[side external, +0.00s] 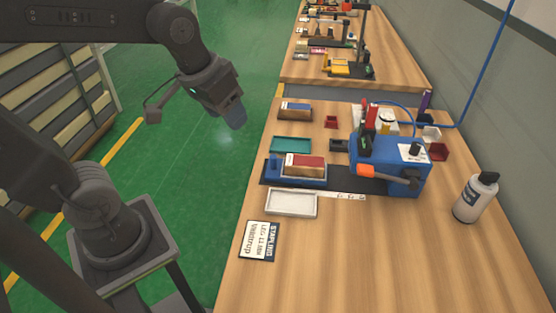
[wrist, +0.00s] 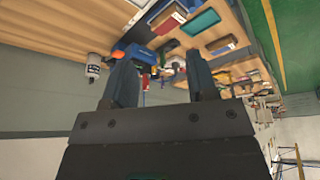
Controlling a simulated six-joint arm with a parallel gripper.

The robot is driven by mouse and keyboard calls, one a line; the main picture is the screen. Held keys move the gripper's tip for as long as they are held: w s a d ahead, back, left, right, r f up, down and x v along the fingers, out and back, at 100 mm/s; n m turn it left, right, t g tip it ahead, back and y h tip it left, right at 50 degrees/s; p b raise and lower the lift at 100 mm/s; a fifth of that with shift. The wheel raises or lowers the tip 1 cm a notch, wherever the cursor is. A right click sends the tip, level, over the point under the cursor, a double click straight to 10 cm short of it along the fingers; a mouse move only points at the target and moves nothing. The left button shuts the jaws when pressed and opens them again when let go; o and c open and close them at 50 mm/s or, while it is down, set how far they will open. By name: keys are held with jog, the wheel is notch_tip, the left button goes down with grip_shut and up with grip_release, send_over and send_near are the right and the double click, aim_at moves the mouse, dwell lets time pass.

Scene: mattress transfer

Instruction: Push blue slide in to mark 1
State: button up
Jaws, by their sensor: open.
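The blue slide (side external: 272,169) sits at the left end of a dark track (side external: 345,184) on the wooden bench. A block with a red and a pale top part (side external: 304,165) lies on it. A pale strip with small marks (side external: 346,196) runs along the track's front edge; its numbers are too small to read. The blue machine (side external: 390,160) stands at the track's right end. My gripper (side external: 236,115) is raised over the green floor, left of the bench and apart from the slide. In the wrist view my gripper (wrist: 162,80) has its fingers apart with nothing held between them.
A teal tray (side external: 291,144) lies behind the slide and a white tray (side external: 291,204) in front. A blue-and-brown block (side external: 295,111) lies further back.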

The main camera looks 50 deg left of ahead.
jog(key=w+a+f, duration=0.1)
jog(key=w, duration=0.2)
jog(key=w+a+f+n+g, duration=0.1)
jog(key=w, duration=0.2)
jog(key=w+a+f+n+g, duration=0.1)
jog(key=w, duration=0.2)
jog(key=shift+a+f, duration=0.25)
jog(key=shift+a, duration=0.05)
jog(key=c, duration=0.3)
jog(key=n+g, duration=0.2)
jog(key=n, duration=0.1)
send_near(274, 156)
notch_tip(274, 156, down, 10)
jog(key=shift+a+f, duration=0.1)
jog(key=shift+f, duration=0.15)
grip_shut()
